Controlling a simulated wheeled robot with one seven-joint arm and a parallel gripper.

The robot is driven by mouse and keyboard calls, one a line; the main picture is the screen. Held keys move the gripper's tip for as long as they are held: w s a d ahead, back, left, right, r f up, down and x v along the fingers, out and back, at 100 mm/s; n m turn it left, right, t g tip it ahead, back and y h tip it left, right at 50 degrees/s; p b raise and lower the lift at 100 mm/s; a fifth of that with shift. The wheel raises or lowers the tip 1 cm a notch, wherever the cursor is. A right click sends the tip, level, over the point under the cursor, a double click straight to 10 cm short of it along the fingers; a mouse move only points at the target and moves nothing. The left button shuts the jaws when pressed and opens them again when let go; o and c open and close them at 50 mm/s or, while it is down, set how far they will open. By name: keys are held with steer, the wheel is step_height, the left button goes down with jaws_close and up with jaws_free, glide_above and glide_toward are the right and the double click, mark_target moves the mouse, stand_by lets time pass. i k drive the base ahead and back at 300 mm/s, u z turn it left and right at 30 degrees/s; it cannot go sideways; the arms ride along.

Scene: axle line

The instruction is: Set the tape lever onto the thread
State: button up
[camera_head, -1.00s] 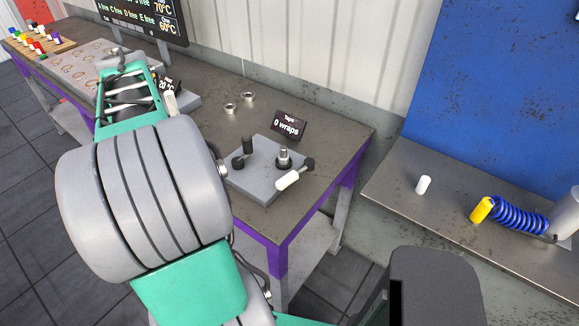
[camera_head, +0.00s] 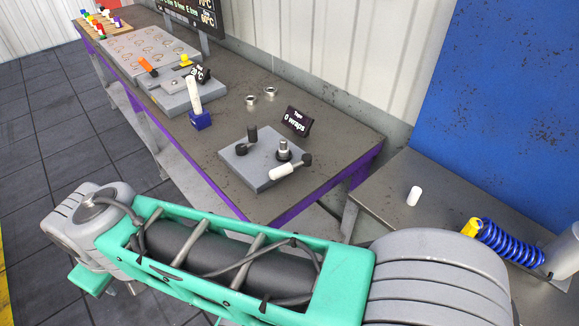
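The tape station is a grey block (camera_head: 238,174) at the near right end of the workbench. A metal threaded post (camera_head: 283,149) stands on it. A lever with a white handle (camera_head: 284,172) and a black knob end (camera_head: 304,159) lies beside the post. A second lever with a black upright handle (camera_head: 252,133) stands at the block's back left. A small sign (camera_head: 296,121) behind the block reads "Tape 0 wraps". My arm crosses the front of the head view; my gripper is not in view.
A blue-based white stick (camera_head: 195,97), two metal rings (camera_head: 269,91) and a device with an orange handle (camera_head: 148,66) are on the bench. A side shelf holds a white cylinder (camera_head: 413,196) and a blue coil (camera_head: 512,244).

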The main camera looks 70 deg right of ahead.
mark_target(306, 160)
steer(key=u, duration=1.35)
steer(key=i, duration=0.75)
steer(key=z, duration=4.3)
steer(key=i, duration=0.5)
steer(key=u, duration=0.6)
steer(key=k, duration=0.65)
steer(key=u, duration=0.95)
steer(key=i, duration=0.95)
steer(key=u, duration=0.25)
